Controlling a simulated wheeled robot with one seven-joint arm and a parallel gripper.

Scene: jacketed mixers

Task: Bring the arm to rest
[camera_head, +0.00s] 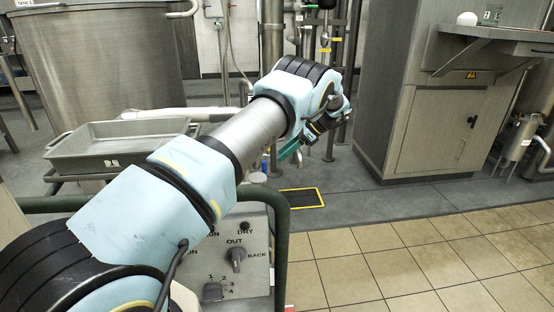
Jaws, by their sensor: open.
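My arm, in light blue and grey covers, reaches from the lower left of the head view up to the middle. My gripper (306,150) is at its far end, partly hidden behind the wrist. A dark finger and a green part show below the wrist. The jaws are open, and I see nothing held between them. The gripper hangs in the air, with the floor and pipes behind it.
A grey tray (118,160) stands left of my arm, before a large steel vessel (100,60). A control panel (235,270) with knobs and a green rail (283,240) stand below the arm. A steel cabinet (440,130) is at right. The tiled floor at lower right is clear.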

